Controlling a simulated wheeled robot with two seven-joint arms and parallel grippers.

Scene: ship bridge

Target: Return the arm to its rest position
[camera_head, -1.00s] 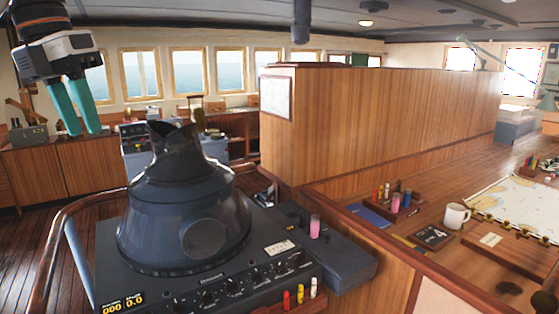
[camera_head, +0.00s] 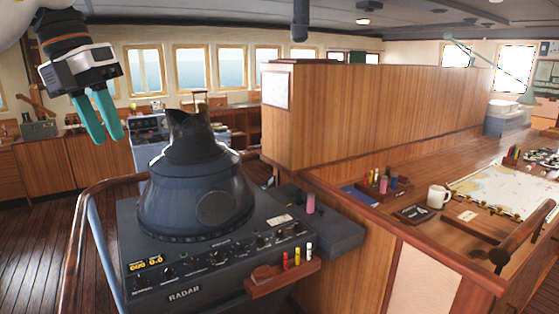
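My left gripper (camera_head: 98,117) hangs in the upper left of the head view, its two teal fingers pointing down. A narrow gap shows between the fingers, with nothing between them. It appears in front of the wooden cabinets and to the left of the radar console's dark hood (camera_head: 190,135), apart from it. My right gripper is not in view.
The radar console (camera_head: 215,255) fills the lower middle, with a curved wooden rail (camera_head: 85,215) at its left. A wooden partition (camera_head: 380,115) stands behind. At right, the chart table holds a white mug (camera_head: 437,196) and a chart (camera_head: 505,190). Floor shows at left.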

